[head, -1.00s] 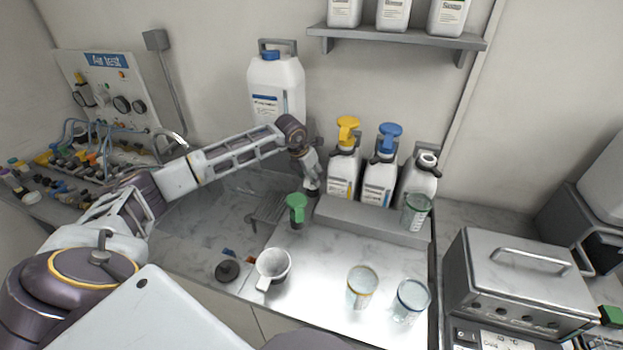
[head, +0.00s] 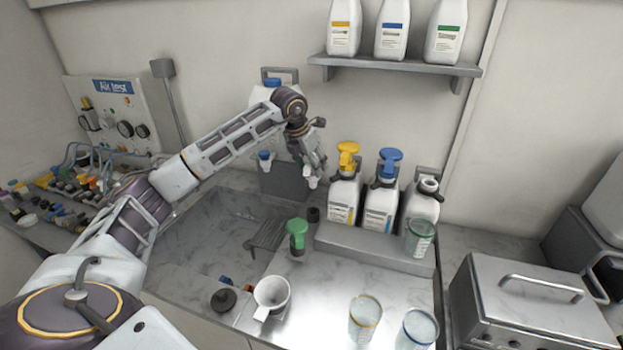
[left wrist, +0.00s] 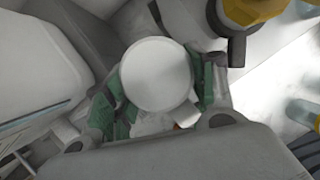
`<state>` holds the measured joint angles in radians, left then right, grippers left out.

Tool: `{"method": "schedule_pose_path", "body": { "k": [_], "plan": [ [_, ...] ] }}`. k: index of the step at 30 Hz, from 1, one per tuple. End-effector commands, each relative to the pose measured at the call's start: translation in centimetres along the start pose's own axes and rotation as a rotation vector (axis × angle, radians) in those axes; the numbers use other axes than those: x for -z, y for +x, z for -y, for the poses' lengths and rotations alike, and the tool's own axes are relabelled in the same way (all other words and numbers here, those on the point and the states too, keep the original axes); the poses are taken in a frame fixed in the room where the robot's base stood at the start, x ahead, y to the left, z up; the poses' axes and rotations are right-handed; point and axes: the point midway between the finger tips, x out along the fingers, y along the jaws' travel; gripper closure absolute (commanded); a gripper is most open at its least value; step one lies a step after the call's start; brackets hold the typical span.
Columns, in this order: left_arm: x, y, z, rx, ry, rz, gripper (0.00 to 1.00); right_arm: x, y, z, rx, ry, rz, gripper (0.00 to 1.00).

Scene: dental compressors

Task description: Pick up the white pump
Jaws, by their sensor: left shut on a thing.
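The white pump (left wrist: 155,73) shows in the left wrist view as a round white top between the green pads of my left gripper (left wrist: 157,92). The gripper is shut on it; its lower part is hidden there. In the head view my left gripper (head: 314,170) is above the counter, left of the yellow-pump bottle, with a small white part of the pump (head: 310,182) showing beneath it. The pump appears to be clear of the counter. My right gripper is not in view.
Bottles with a yellow pump (head: 347,155) and a blue pump (head: 390,162) stand close on the right, on a grey ledge. A large canister stands behind the arm.

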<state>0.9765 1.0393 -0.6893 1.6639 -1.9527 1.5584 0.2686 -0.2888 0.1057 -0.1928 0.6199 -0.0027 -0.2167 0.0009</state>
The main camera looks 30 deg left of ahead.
Motion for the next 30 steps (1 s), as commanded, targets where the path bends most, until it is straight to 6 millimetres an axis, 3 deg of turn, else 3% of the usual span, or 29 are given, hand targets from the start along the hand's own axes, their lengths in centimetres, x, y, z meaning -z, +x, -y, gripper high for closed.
{"method": "schedule_pose_path", "body": {
  "k": [10, 30],
  "plan": [
    [-1.3, -2.9, 0.0, 0.001, 0.0, 0.001, 0.81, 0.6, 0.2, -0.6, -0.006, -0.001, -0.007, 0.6],
    [-1.4, -3.3, 0.0, 0.0, 0.0, 0.001, 0.81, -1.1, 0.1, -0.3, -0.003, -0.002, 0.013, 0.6]
  ]
}}
